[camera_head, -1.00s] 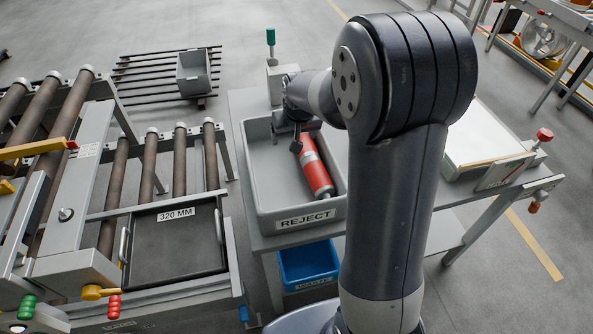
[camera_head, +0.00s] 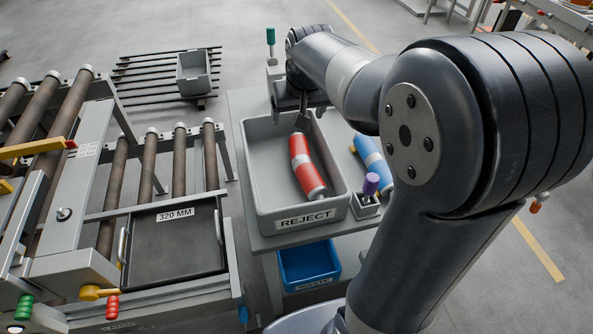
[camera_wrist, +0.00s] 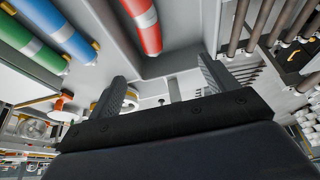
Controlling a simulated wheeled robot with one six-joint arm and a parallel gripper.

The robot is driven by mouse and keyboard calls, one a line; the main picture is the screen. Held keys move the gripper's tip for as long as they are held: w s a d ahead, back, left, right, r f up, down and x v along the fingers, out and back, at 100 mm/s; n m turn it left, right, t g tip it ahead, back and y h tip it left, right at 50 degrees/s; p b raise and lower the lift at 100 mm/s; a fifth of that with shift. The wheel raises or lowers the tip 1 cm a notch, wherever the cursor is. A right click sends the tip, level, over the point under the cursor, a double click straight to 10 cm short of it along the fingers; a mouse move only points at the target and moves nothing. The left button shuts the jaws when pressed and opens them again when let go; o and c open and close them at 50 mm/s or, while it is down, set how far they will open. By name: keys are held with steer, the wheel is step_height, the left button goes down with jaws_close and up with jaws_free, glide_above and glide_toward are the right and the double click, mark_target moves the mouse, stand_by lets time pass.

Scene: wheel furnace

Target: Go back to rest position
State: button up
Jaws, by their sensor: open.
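My gripper (camera_wrist: 145,92) is open and empty; its two dark fingers stand apart in the wrist view. In the head view my gripper (camera_head: 301,115) is above the far part of the grey REJECT bin (camera_head: 262,190). A red cylinder with a pale band (camera_head: 308,167) lies in that bin, apart from my gripper. The red cylinder also shows at the top of the wrist view (camera_wrist: 143,22).
A blue cylinder (camera_head: 371,158) and a small purple-topped item (camera_head: 371,184) are on the table right of the bin. A green cylinder (camera_wrist: 32,42) shows in the wrist view. A blue WASTE bin (camera_head: 309,265) stands below; a roller conveyor (camera_head: 148,165) is at left.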

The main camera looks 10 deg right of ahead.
steer(key=shift+f, duration=0.1)
steer(key=x, duration=1)
steer(key=shift+w+r+p, duration=0.15)
steer(key=shift+r+p, duration=1.95)
steer(key=shift+f, duration=0.1)
